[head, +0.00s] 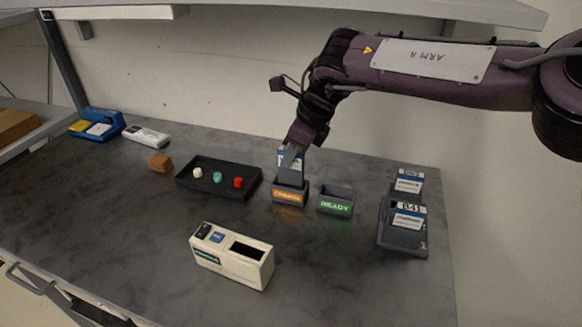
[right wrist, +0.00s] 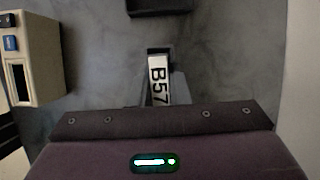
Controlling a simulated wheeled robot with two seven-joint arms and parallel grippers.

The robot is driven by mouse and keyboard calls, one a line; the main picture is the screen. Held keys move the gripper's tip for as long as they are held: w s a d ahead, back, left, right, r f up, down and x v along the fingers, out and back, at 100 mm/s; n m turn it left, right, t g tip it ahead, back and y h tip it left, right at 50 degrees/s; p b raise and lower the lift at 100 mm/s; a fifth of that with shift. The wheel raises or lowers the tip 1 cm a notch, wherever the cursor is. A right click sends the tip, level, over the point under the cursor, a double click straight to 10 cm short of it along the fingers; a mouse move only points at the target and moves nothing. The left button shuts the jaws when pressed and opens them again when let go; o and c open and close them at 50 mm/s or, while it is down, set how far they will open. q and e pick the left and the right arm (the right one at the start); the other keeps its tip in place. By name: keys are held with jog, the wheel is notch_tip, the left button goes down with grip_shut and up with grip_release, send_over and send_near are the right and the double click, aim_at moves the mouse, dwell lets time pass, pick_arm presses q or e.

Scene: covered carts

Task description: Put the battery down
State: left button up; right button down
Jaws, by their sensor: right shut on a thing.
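My right gripper (head: 291,150) is shut on a dark battery (head: 289,169) with a white and blue label. In the right wrist view, the battery's top (right wrist: 158,82) reads B57 between my fingers. The battery is upright at the dark holder with an orange label (head: 288,196). Its lower end meets the holder's opening; I cannot tell whether it rests on the bottom. A holder with a green READY label (head: 336,206) stands just to the right and looks empty. My left gripper is not in view.
A dark rack with batteries, one marked B41 (head: 402,238), stands at the right. A beige device with an open slot (head: 232,262) stands in front. A black tray (head: 218,190) holds coloured knobs.

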aim_at(283, 181)
jog(key=shift+f, duration=2.05)
jog(key=shift+f, duration=0.1)
jog(key=c, duration=1.4)
grip_release()
jog(key=shift+o, duration=0.2)
jog(key=v, duration=0.7)
jog(key=shift+s+r, duration=0.1)
jog(key=shift+r, duration=0.25)
